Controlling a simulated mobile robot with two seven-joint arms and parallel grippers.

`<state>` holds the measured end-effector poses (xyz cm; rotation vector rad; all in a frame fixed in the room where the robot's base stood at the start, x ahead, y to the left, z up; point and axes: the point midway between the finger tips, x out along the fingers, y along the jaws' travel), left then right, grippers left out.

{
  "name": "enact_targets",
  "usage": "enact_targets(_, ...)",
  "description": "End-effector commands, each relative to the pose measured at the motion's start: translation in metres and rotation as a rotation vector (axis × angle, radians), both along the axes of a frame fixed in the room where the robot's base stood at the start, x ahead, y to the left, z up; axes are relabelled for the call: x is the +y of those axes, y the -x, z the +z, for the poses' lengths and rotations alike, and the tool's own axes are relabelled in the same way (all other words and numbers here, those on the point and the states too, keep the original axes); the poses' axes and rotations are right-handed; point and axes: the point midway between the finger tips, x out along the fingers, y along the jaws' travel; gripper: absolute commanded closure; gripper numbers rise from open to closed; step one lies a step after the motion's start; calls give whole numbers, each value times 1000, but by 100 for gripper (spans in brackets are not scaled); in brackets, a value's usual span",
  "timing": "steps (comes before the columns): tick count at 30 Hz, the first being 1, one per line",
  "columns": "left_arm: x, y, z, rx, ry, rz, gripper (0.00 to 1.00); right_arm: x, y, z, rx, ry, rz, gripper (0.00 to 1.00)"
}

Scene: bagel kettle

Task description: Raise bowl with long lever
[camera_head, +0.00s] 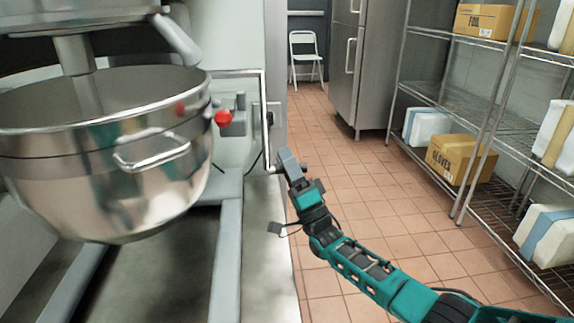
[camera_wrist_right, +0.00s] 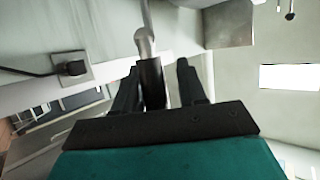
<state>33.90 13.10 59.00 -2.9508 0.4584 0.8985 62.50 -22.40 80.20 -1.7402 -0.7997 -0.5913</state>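The large steel bowl (camera_head: 110,180) hangs in the mixer at the left of the head view. The long lever (camera_head: 265,115) is a thin metal rod that runs right from beside the bowl, then bends down to a grey handle (camera_head: 289,163). My right gripper (camera_head: 303,187) is at this handle. In the right wrist view, the dark handle (camera_wrist_right: 152,82) lies between the two fingers of my right gripper (camera_wrist_right: 157,68). It is close to the left finger, and a gap shows at the right finger, so the gripper is open around it. My left gripper is out of view.
A red knob (camera_head: 223,117) sits on the mixer column beside the lever. Wire shelves (camera_head: 460,100) with boxes stand at the right, and a steel cabinet (camera_head: 360,60) and white chair (camera_head: 305,55) at the back. The tiled floor (camera_head: 350,190) between is clear.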

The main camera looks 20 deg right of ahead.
Motion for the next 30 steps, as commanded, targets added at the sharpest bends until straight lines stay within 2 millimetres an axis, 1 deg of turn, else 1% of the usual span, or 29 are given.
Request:
enact_targets(1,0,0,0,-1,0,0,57,0,0,-1,2,0,1,54)
enact_targets(2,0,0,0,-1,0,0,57,0,0,-2,3,0,0,51)
enact_targets(3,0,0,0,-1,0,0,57,0,0,-2,4,0,0,50)
enact_targets(14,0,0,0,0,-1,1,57,0,1,-5,7,2,1,50)
enact_targets(17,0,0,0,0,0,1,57,-1,4,-9,9,2,1,50)
enact_targets(27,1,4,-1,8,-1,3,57,-13,39,-48,12,2,0,50)
enact_targets(30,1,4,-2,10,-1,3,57,-16,46,-55,10,2,0,50)
